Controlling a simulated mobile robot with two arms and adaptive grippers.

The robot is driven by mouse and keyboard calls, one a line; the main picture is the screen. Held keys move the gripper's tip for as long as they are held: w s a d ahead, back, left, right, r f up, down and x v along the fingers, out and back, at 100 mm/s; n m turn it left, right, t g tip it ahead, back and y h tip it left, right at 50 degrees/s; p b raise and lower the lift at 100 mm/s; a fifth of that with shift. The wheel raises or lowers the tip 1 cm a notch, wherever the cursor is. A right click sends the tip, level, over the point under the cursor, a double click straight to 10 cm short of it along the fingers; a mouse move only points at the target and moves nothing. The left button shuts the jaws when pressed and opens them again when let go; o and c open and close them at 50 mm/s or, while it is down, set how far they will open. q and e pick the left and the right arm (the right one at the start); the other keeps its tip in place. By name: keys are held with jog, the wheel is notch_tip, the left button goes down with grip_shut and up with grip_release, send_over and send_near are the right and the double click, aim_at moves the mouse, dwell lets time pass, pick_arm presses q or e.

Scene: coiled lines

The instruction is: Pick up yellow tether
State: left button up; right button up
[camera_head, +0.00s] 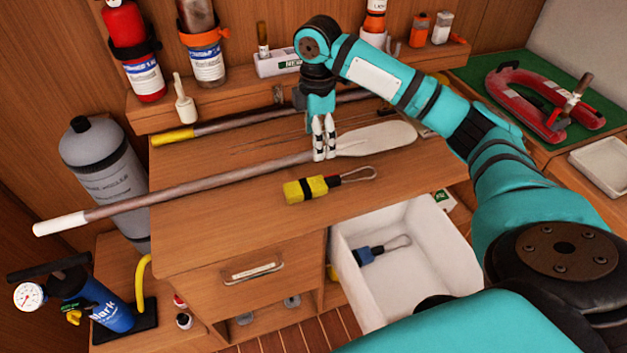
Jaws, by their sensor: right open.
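The yellow tether (303,188) lies on the wooden cabinet top near its front edge. It is a yellow bundle with a black band and a thin wire loop pointing right. My right gripper (324,157) is open and points down, behind the tether and apart from it in the picture. Its fingertips overlap the shaft of a paddle (205,184); I cannot tell whether they touch it. My left gripper is not in view.
The paddle crosses the top, its grip past the left edge. A second yellow-ended pole (205,130) lies behind. A white bin (437,262) in front holds a blue tether (368,254). A grey cylinder (104,165) stands left.

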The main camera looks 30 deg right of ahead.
send_over(314, 183)
jog(key=f, duration=0.6)
jog(key=shift+d+p, duration=0.35)
notch_tip(314, 183, down, 2)
jog(key=shift+f, duration=0.45)
jog(key=f, duration=0.1)
jog(key=f+p, duration=0.1)
jog(key=f, duration=0.2)
jog(key=shift+a+f+p, duration=0.25)
jog(key=shift+a+p, duration=0.05)
jog(key=shift+a, duration=0.1)
jog(key=shift+f, duration=0.2)
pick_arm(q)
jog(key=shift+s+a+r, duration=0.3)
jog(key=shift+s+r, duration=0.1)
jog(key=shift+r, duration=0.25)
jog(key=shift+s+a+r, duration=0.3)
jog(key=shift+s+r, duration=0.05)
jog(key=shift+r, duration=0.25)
pick_arm(e)
grip_shut()
